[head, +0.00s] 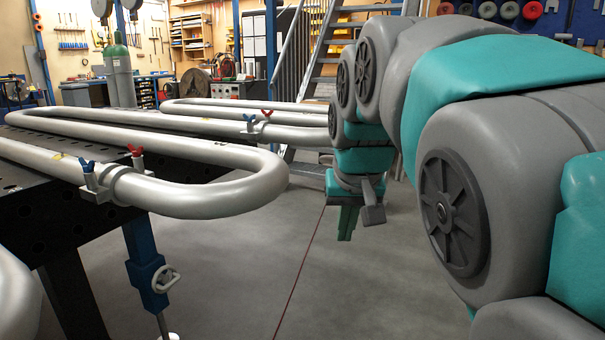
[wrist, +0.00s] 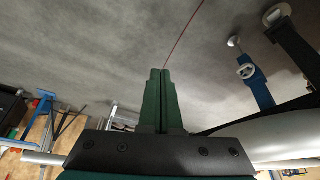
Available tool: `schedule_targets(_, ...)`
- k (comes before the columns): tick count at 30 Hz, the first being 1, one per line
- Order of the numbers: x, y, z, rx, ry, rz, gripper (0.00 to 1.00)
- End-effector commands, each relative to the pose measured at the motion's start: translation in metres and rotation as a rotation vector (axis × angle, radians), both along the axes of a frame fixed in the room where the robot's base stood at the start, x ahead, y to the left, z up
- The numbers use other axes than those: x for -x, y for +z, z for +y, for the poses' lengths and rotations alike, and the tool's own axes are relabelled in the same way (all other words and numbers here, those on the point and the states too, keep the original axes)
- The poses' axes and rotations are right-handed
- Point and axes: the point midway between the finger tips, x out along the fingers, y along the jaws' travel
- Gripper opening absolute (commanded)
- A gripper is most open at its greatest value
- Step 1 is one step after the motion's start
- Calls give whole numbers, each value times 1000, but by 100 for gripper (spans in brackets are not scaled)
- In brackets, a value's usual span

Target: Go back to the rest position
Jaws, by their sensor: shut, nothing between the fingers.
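My gripper (head: 348,222) hangs fingers down at the end of my grey and teal arm, over the open floor to the right of the coil table. In the wrist view its two green fingers (wrist: 160,75) lie together, shut and empty. The silver serpentine coil (head: 215,198) lies on the black perforated table (head: 30,220), its near bend reaching past the table edge. My gripper is apart from the coil in the head view. My arm hides the right end of the farther coil (head: 235,106).
Clamps with red and blue handles (head: 137,151) grip the coil. A blue table leg (head: 145,265) with a handwheel stands below. A metal staircase (head: 345,40), gas cylinders (head: 118,70) and tool walls are behind. The grey floor (head: 270,270), crossed by a red line, is clear.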

Motion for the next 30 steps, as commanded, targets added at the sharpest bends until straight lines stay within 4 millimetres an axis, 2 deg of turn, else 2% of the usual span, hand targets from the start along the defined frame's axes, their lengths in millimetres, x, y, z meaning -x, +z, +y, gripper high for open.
schedule_targets(1,17,-18,-12,0,-16,41,0)
schedule_targets(3,40,-42,-25,2,-30,94,0)
schedule_targets(9,112,-111,-54,9,-55,247,0)
schedule_targets(15,194,-175,-71,16,-49,401,0)
schedule_targets(19,240,-207,-75,19,-35,479,0)
schedule_targets(24,276,-230,-78,24,-20,539,0)
schedule_targets(30,282,-234,-78,26,-16,550,0)
